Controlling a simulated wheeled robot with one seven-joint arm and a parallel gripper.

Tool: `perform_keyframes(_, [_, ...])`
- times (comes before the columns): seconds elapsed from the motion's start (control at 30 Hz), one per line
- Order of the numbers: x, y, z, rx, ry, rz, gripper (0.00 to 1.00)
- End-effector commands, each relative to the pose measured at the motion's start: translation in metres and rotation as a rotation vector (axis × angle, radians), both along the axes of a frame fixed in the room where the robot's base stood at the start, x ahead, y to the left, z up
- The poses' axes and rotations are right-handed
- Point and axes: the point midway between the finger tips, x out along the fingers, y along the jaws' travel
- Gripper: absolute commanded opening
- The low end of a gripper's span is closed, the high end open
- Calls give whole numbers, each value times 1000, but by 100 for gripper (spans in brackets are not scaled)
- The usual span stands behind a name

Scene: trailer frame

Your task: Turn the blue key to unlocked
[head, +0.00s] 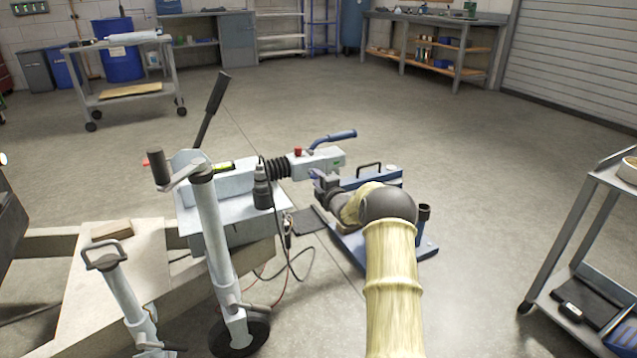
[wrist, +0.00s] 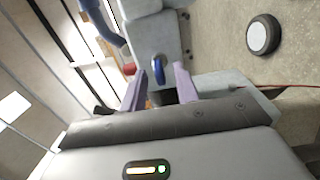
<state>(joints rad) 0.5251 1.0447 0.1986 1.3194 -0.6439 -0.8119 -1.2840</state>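The blue key (wrist: 157,70) shows in the wrist view on the pale grey coupling housing (wrist: 150,38). My gripper (wrist: 161,74) is open, with one purple finger on each side of the key in the picture. I cannot tell whether either finger touches it. In the head view the coupling housing (head: 322,161) has a blue lever (head: 332,138) on top and a red knob (head: 298,152). My gripper (head: 318,180) is low against its near side. The key cannot be made out there, and its lock marking is not readable in either view.
The trailer's jockey wheel post (head: 213,235) and black brake lever (head: 212,108) stand to the left. A grey cart (head: 580,240) is at right. Open floor lies between.

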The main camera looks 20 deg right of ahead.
Motion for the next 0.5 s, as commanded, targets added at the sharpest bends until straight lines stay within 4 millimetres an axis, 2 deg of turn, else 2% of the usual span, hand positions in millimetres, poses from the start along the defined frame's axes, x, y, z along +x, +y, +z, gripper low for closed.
perform_keyframes(0.13, [0,0,0,0,0,0,31])
perform_keyframes(0.17, [0,0,0,0,0,0,27])
perform_keyframes(0.3, [0,0,0,0,0,0,0])
perform_keyframes(0.5, [0,0,0,1,0,0,0])
